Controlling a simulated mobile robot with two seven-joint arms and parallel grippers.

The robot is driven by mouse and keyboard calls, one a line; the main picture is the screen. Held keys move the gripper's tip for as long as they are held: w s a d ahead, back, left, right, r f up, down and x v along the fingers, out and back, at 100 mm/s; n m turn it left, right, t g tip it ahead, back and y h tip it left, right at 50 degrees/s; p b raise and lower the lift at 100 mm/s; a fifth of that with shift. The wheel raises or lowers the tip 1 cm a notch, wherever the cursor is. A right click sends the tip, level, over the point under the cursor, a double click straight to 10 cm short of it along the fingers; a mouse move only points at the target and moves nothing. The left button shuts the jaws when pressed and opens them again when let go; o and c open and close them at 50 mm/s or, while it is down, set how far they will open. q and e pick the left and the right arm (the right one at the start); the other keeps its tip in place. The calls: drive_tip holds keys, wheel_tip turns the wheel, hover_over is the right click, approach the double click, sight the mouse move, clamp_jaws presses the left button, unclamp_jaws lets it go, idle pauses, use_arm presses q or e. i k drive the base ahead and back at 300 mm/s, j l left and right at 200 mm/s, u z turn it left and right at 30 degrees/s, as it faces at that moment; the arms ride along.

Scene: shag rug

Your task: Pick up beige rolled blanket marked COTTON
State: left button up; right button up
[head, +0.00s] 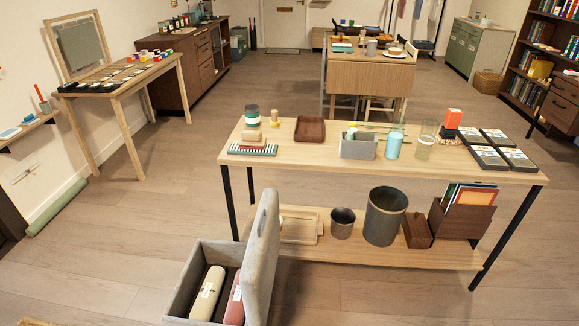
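A beige roll (207,291) lies inside an open grey box (181,284) on the floor, at the bottom of the head view left of centre. It has a small pale label with dark marks, too small to read. A dusty-red roll (233,305) with a similar label lies to its right, apart from it and partly hidden by the raised grey lid (263,255). The lid stands up along the box's right side. Neither of my grippers shows in this view.
A wooden table (280,160) with black legs stands just behind and right of the box. Its lower shelf (360,256) holds a dark bin (385,216), a small metal pot (342,223) and a tray. A green roll (57,208) lies by the left wall.

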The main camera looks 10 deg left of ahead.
sight(204, 308)
drive_tip(key=u, duration=1)
